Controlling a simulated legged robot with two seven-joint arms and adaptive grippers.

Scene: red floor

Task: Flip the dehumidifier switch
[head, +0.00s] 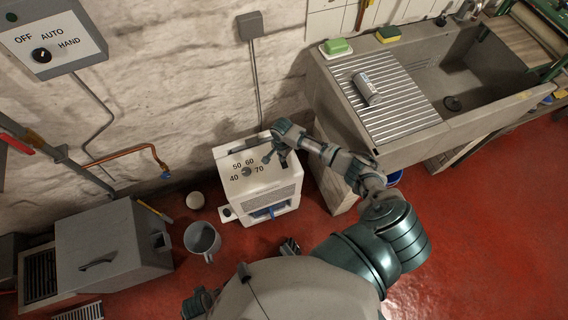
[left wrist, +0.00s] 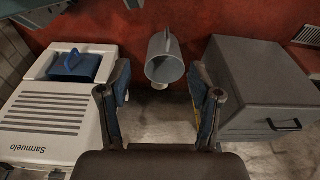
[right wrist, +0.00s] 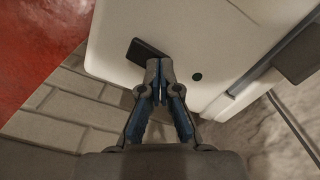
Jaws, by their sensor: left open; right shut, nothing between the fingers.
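The dehumidifier (head: 227,160) is a white box on the red floor against the wall, with a dial (head: 247,171) marked 40 to 70 on its top. My right gripper (head: 268,158) is over its far right top edge. In the right wrist view, the shut, empty right gripper (right wrist: 156,62) has its tips at a small black rocker-like switch (right wrist: 142,50) on the white casing. The fingertips overlap the switch's edge; contact is unclear. My left gripper (left wrist: 162,92) is open and empty; the dehumidifier's vented front (left wrist: 50,110) shows at left.
A grey bucket (head: 202,236) and a grey box (head: 98,245) stand left of the dehumidifier. A stone sink unit (head: 345,100) stands to the right. A wall control box (head: 50,38) reads OFF AUTO HAND. Red floor (head: 480,220) is open at the right.

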